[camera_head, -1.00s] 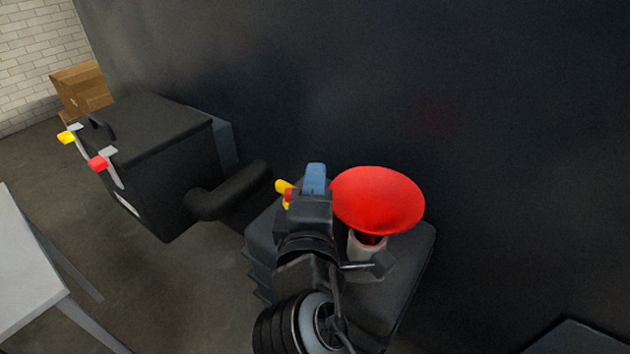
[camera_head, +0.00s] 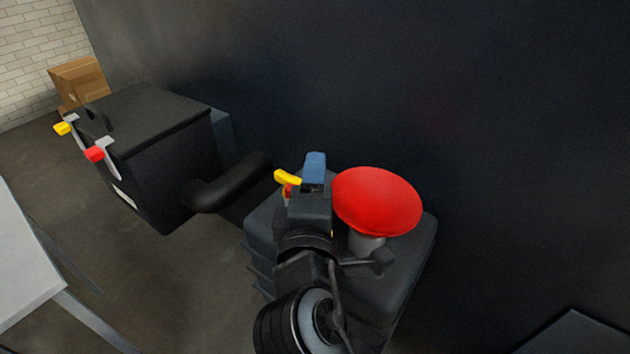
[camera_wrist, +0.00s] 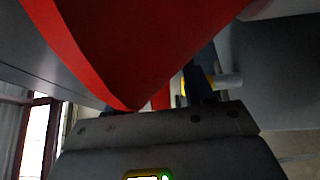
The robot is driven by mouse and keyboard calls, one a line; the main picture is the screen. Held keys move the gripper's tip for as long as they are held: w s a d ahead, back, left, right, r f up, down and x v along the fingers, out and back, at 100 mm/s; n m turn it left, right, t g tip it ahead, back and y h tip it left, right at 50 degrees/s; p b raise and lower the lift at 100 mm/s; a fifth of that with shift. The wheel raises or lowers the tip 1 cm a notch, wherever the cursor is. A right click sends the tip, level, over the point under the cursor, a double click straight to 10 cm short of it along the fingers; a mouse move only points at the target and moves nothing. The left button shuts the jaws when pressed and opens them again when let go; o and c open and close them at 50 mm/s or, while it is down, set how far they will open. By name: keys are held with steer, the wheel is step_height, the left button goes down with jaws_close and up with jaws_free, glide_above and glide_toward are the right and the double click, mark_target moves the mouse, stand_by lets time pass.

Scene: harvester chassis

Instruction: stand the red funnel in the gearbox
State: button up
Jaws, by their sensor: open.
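My gripper (camera_head: 315,170) is open just left of the funnel, with one blue finger showing; the other is hidden. In the wrist view the funnel's red cone (camera_wrist: 130,45) fills the upper left, very close in front of the palm. A dark finger (camera_wrist: 200,80) shows to its right. I cannot tell whether it touches the funnel.
A small yellow piece (camera_head: 287,177) shows beside my gripper. A black box (camera_head: 155,150) with red and yellow handles stands left, joined to a thick dark pipe (camera_head: 230,183). A grey table (camera_head: 25,260) is at far left. A dark wall (camera_head: 480,120) rises behind.

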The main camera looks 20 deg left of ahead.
steer(key=s+d+b, duration=0.1)
steer(key=s, duration=0.6)
steer(key=shift+s+d, duration=0.25)
steer(key=shift+s, duration=0.1)
